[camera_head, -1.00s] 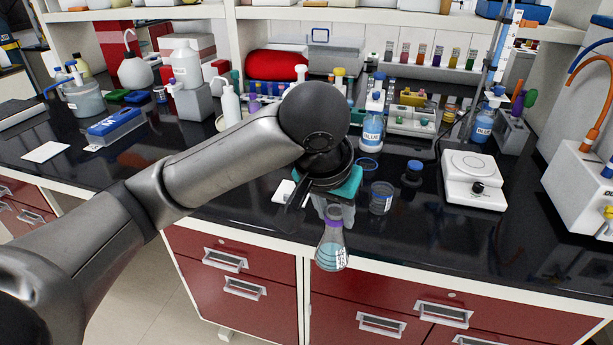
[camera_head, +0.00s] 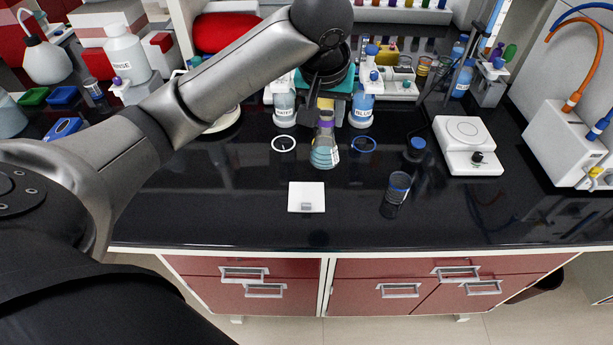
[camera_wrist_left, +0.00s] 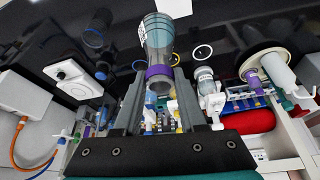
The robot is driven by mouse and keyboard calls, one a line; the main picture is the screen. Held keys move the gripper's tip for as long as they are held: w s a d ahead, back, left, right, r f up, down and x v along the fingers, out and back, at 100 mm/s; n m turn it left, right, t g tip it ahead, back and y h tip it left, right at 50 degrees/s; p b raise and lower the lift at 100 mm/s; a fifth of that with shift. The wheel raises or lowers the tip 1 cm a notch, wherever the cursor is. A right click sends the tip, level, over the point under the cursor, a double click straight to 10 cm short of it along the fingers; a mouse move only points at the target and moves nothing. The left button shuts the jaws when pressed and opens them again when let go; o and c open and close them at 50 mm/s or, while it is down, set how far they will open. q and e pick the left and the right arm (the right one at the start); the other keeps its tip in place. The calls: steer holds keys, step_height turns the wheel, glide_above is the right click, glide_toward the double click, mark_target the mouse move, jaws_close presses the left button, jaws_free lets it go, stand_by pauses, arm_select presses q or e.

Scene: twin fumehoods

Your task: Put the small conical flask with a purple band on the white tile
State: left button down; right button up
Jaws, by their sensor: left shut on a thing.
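The small conical flask (camera_head: 324,154) has a purple band at its neck and pale blue liquid inside. My left gripper (camera_head: 325,115) is shut on its neck and holds it upright above the black bench. In the left wrist view the flask (camera_wrist_left: 158,42) shows between the fingers of the gripper (camera_wrist_left: 158,82). The white tile (camera_head: 306,192) lies flat on the bench, nearer the front edge than the flask and slightly left of it. A small grey mark shows at its front. Part of the tile (camera_wrist_left: 174,7) shows at the top of the wrist view. My right gripper is not in view.
A white balance (camera_head: 467,145) is farther right. A white ring (camera_head: 284,143) and a blue ring (camera_head: 363,144) lie either side of the flask. Bottles stand behind. The bench around the tile is clear.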

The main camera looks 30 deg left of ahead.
arm_select(q)
steer(key=a+r+n+y+p, duration=0.1)
steer(key=a+r+n+p, duration=0.1)
steer(key=a+r+p, duration=0.25)
step_height(320, 180, down, 20)
steer(key=b, duration=0.1)
steer(key=shift+w, duration=0.35)
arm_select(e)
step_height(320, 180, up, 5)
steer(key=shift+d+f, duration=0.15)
arm_select(q)
steer(key=shift+c, duration=2.4)
jaws_free()
steer(key=shift+f, duration=0.1)
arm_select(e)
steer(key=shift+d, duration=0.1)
